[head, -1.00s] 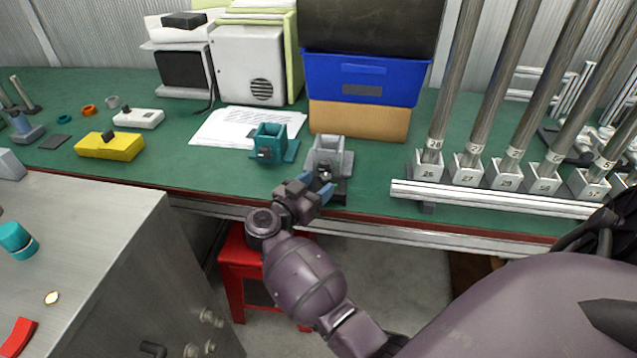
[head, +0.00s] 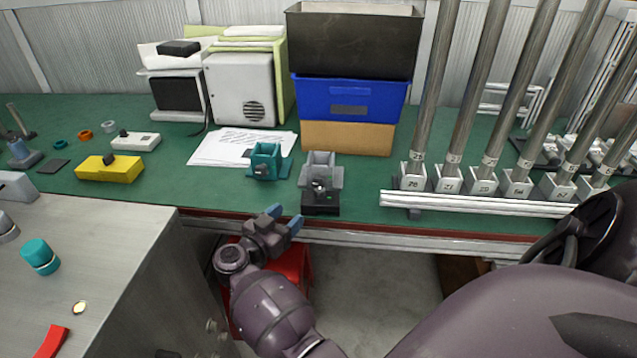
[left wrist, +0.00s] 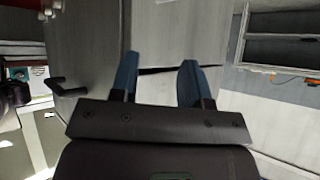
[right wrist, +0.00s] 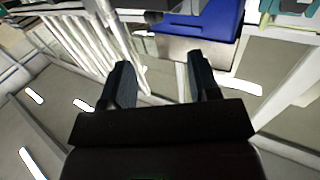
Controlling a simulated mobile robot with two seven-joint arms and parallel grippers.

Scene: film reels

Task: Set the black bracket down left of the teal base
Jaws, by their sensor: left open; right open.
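The teal base (head: 266,161) stands on the green bench near the white papers. A grey bracket-like block (head: 321,170) stands to its right. A black part (head: 320,204), which looks like the black bracket, sits low at the front of the grey block, right of the teal base; whether they touch is unclear. My right gripper (head: 285,218) is open and empty, in front of the bench edge and apart from these parts. Its open fingers also show in the right wrist view (right wrist: 163,78). My left gripper (left wrist: 158,74) is open and empty, seen only in the left wrist view.
A yellow block (head: 108,171) and a white box (head: 136,141) lie further left on the bench. The bench between the yellow block and teal base is mostly clear. A blue bin (head: 348,99) stands behind. Upright tubes (head: 478,100) and a white rail (head: 470,204) stand right.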

